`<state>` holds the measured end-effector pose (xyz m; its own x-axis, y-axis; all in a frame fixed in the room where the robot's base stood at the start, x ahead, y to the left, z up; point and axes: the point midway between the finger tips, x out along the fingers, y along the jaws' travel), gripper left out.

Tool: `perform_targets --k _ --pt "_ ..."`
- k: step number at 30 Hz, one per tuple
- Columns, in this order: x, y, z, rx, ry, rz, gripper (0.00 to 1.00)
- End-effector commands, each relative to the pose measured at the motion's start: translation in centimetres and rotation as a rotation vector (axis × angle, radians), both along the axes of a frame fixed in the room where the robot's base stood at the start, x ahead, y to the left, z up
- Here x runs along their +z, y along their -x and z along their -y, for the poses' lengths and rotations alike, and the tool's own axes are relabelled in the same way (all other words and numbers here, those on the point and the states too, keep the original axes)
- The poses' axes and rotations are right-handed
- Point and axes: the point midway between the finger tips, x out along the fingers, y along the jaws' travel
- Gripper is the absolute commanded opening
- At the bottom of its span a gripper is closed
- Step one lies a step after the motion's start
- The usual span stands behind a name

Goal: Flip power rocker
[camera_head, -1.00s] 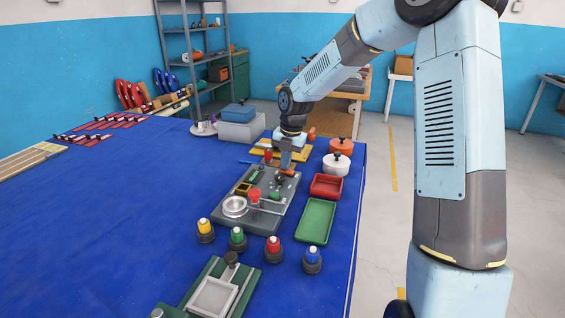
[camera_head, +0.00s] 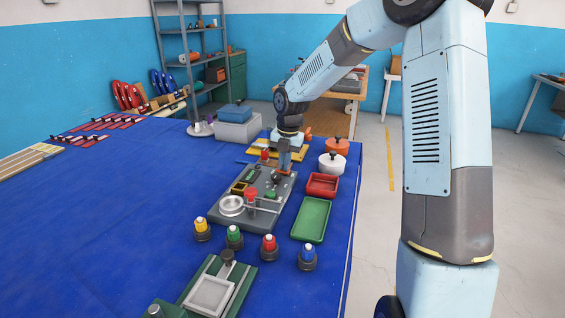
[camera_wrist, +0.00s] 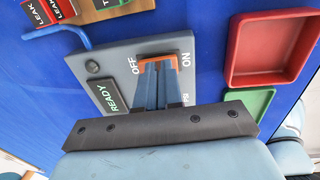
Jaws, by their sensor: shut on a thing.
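The orange power rocker (camera_wrist: 157,57) sits at the end of a grey console (camera_wrist: 113,54), between the printed words OFF and ON. In the wrist view OFF is to its left and ON to its right. My gripper (camera_wrist: 158,68) has its two blue fingers close together at the rocker, shut on it. The fingers cover part of the rocker, so I cannot tell which way it is tilted. In the head view my gripper (camera_head: 285,170) points down at the far right end of the console (camera_head: 284,188). A READY label (camera_wrist: 110,96) is beside the fingers.
A red tray (camera_head: 322,185) and a green tray (camera_head: 311,220) lie right of the console. White (camera_head: 332,164) and orange (camera_head: 337,146) pots stand behind them. A blue hooked rod (camera_wrist: 66,24) lies near the console corner.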

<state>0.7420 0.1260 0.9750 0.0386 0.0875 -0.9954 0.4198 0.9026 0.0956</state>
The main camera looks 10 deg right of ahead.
Motion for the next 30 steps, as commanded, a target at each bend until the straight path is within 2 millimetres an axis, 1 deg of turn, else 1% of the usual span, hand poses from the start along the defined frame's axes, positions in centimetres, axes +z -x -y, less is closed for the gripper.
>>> perform_targets --k 1,6,8,11,16,24,27,30 --pt "-0.6 0.3 0.5 -0.004 0.006 -0.014 0.0" --pt "-0.5 0.3 0.5 -0.004 0.006 -0.013 0.0" --pt "-0.2 0.3 0.5 -0.004 0.005 -0.013 0.0" --pt "0.8 0.2 0.4 -0.002 0.004 -0.008 0.0" --pt "3.9 0.3 0.0 0.004 0.002 0.0 0.0" --pt "9.3 0.5 0.3 0.008 0.001 0.003 0.0" --pt "11.0 0.6 0.4 0.008 0.0 0.003 0.0" --pt "12.3 0.6 0.5 0.009 0.001 0.003 0.0"
